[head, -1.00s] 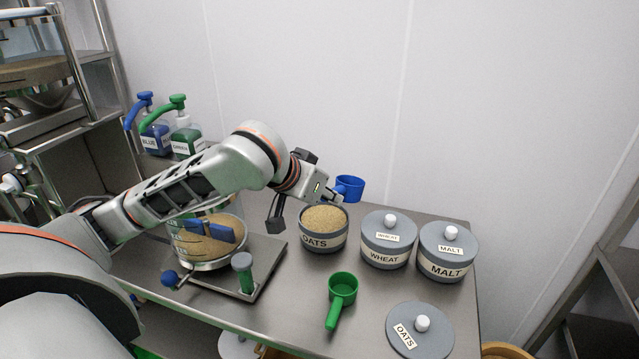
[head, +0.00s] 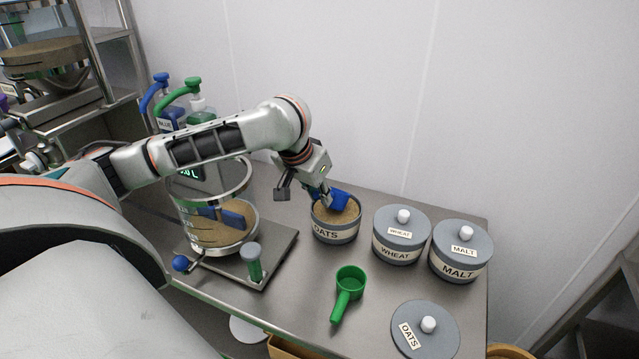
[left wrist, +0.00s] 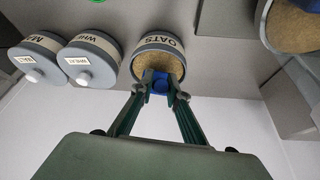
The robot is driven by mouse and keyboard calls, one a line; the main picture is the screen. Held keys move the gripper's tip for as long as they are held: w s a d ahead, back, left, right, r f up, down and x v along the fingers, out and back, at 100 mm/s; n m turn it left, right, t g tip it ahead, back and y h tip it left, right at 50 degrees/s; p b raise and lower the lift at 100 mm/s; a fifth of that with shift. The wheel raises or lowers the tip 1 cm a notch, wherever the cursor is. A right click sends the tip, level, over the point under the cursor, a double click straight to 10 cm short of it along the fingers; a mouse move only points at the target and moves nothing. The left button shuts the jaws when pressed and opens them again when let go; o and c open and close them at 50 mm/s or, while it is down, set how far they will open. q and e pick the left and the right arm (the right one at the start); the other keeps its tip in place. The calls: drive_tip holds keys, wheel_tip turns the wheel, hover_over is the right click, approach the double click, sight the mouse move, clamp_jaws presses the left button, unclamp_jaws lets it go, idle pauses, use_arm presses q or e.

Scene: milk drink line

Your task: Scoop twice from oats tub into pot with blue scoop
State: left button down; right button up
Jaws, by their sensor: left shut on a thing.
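The open oats tub (head: 335,233) stands on the steel table, filled with tan oats. My left gripper (head: 325,192) is shut on the blue scoop (head: 341,200), whose cup is down inside the tub at the oats. How deep the cup sits is hidden. In the left wrist view the gripper (left wrist: 161,92) holds the blue scoop (left wrist: 160,80) over the near part of the oats tub (left wrist: 163,43). The clear pot (head: 213,222) stands left of the tub with tan contents low inside, partly behind my left arm. My right gripper is not in view.
The lidded wheat tub (head: 399,238) and malt tub (head: 460,252) stand right of the oats tub. A green scoop (head: 348,290) and the oats lid (head: 424,333) lie in front. Blue and green pump bottles (head: 200,112) stand behind my arm. A wall closes the back.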

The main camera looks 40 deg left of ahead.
use_arm(q)
drive_tip(key=shift+d+f+g, duration=0.1)
drive_tip(key=shift+f+g, duration=0.2)
drive_tip(key=shift+f, duration=0.4)
drive_tip(key=x, duration=0.3)
drive_tip(key=shift+f, duration=0.3)
drive_tip(key=shift+w, duration=0.7)
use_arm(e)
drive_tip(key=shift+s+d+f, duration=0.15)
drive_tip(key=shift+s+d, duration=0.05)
